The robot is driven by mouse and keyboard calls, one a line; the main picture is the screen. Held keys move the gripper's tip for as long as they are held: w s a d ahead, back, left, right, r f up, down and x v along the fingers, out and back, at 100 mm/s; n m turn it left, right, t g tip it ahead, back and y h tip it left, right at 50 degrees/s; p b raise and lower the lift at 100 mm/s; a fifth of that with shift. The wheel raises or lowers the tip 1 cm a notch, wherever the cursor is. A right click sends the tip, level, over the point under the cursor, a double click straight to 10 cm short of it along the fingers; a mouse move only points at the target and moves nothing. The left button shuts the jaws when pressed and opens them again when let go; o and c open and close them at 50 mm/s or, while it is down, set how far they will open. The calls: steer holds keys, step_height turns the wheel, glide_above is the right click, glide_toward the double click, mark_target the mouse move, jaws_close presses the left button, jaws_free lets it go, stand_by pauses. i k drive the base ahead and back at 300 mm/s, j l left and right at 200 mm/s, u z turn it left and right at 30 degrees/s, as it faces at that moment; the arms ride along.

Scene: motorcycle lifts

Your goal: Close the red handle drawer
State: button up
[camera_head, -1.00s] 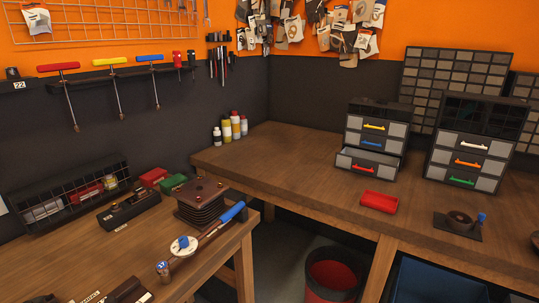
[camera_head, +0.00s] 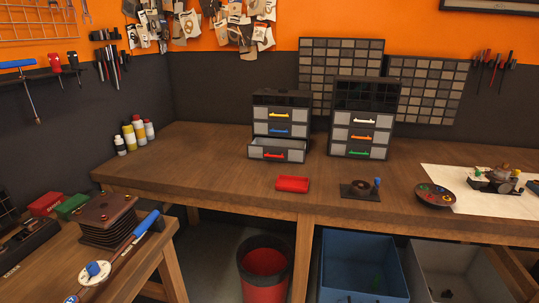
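The drawer with the red handle (camera_head: 274,156) is the bottom drawer of the left small cabinet (camera_head: 282,97) on the workbench. It sticks out toward the front, so it is open. Above it in the same cabinet are a drawer with a blue handle (camera_head: 281,131) and one with a yellow handle (camera_head: 282,115), both seated flush. My gripper is not in view.
A red tray (camera_head: 293,184) lies on the bench (camera_head: 225,175) in front of the open drawer. A second cabinet (camera_head: 363,118) stands to the right. A dark round part (camera_head: 360,189) lies nearby. A red-black bin (camera_head: 264,266) stands below the bench.

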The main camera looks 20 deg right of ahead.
mark_target(271, 149)
steer(key=i+l, duration=0.2)
steer(key=l, duration=0.15)
steer(key=i+l, duration=0.45)
steer(key=l, duration=0.2)
steer(key=u, duration=0.05)
